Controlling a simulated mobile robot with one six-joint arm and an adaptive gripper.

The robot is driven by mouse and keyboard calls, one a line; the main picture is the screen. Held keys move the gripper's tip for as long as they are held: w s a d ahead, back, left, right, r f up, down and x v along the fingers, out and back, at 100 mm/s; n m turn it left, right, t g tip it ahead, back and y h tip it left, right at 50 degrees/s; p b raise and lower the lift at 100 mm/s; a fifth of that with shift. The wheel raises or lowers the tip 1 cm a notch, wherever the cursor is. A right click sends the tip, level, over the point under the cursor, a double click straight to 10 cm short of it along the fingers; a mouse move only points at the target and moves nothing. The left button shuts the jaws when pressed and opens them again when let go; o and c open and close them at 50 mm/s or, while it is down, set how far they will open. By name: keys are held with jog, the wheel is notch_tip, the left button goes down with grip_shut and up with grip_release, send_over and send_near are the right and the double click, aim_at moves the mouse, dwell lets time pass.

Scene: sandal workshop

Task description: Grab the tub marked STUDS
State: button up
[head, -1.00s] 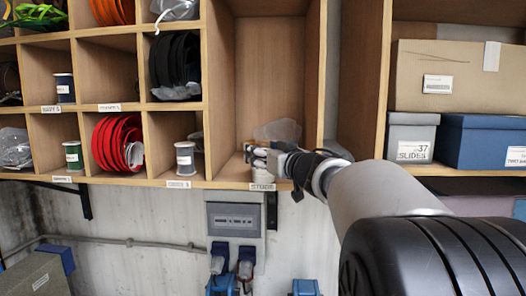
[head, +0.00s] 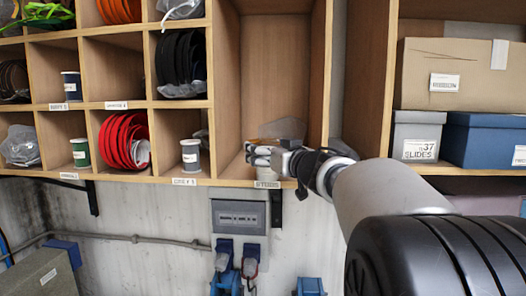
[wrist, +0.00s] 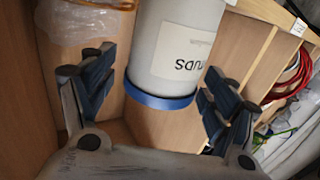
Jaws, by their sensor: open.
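The tub marked STUDS (wrist: 172,45) is a grey-white cylinder with a blue band at one end; its label appears upside down in the wrist view. It lies ahead of and between the two spread fingers of my gripper (wrist: 160,100), with a gap visible on each side. My gripper is open and empty. In the head view my gripper (head: 262,156) is at the front of the tall wooden compartment (head: 270,80), near its floor.
A clear plastic bag (head: 281,129) is in the same compartment, behind my gripper; it also shows in the wrist view (wrist: 85,20). Wooden side walls bound the compartment closely. A grey spool (head: 190,155) stands in the compartment to the left. Boxes (head: 415,135) sit on the right shelf.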

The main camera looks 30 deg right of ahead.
jog(key=shift+s, duration=0.1)
jog(key=s+a, duration=0.1)
jog(key=s, duration=1)
jog(key=shift+s, duration=0.4)
